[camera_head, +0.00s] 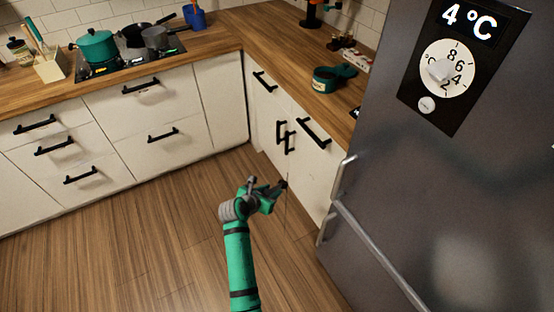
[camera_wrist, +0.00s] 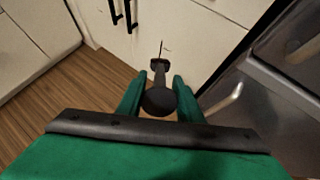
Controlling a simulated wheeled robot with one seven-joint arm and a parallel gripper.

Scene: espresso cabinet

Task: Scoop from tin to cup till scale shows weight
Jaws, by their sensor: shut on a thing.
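My gripper (camera_head: 274,192) is shut on a dark tool, probably the scoop (camera_wrist: 158,101), low in front of the white cabinet doors. In the wrist view, the tool's rounded dark end sits between my green fingers, and a narrow part points away from me. Whether it holds anything cannot be told. A teal tin (camera_head: 325,80) with a pale label stands on the right counter, with another teal piece (camera_head: 346,70) right behind it. A small dark device, perhaps the scale (camera_head: 355,112), is partly hidden by the fridge; its reading is illegible. I cannot make out the cup.
The grey fridge (camera_head: 440,180) with its long handle stands close on the right. Black door handles (camera_head: 313,133) jut out near my gripper. The wooden counter (camera_head: 270,60) holds small items at the back. A hob with pots (camera_head: 96,45) is far left. The floor is clear.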

